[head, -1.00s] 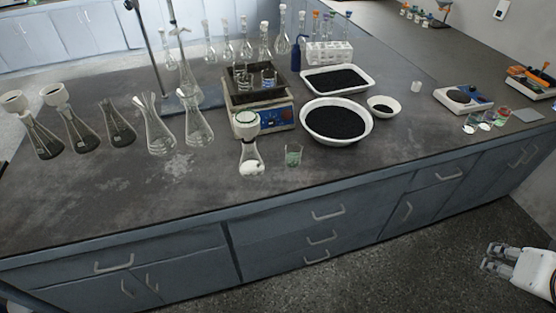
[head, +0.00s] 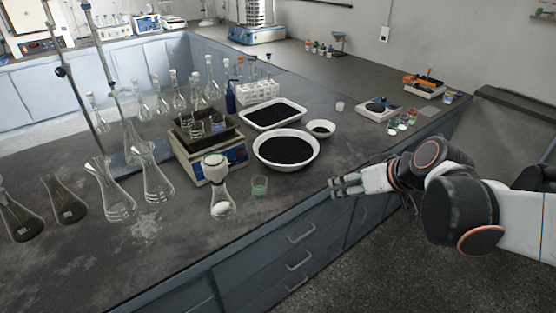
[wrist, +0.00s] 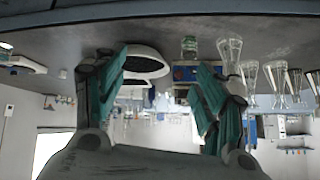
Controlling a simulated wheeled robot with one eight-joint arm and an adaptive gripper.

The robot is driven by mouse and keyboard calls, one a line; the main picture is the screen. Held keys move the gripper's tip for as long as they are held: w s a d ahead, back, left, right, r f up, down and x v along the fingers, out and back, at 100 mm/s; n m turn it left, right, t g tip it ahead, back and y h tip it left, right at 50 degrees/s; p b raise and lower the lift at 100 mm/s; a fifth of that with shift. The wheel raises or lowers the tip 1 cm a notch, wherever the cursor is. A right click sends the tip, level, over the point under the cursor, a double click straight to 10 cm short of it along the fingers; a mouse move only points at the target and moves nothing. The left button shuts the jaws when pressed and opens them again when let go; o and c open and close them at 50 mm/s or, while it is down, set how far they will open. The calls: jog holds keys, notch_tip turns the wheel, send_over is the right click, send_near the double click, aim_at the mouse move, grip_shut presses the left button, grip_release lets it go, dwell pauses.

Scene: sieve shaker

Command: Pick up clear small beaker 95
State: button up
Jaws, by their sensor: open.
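A small clear beaker (head: 260,186) with a greenish tint stands upright near the bench's front edge. It also shows in the upside-down wrist view (wrist: 189,47), beyond the fingers and right of centre. Small clear beakers (head: 197,130) also stand in the tray of the shaker-like device; no number is readable on any of them. My gripper (head: 335,187) is at the bench's front edge, right of the single beaker and apart from it. In the wrist view my gripper (wrist: 160,70) has its fingers spread, with nothing held between them.
The shaker-like device (head: 222,166) is behind left. Several tall flasks (head: 115,205) stand at left. The bench front between beaker and gripper is clear.

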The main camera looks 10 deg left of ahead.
jog(key=w+a+f+n+y, duration=0.3)
jog(key=w+a+f+n, duration=0.1)
jog(key=w+a+f, duration=0.4)
jog(key=n+g+y, duration=0.1)
jog(key=n+y, duration=0.2)
jog(key=y, duration=0.1)
send_near(265, 189)
jog(key=b+x, duration=0.1)
jog(key=x, duration=0.6)
jog(key=shift+s+b, duration=0.1)
jog(key=shift+b, duration=0.2)
jog(key=b+x, duration=0.2)
jog(key=x, duration=0.3)
jog(key=shift+f, duration=0.2)
jog(key=shift+r, duration=0.1)
jog(key=c, duration=1.2)
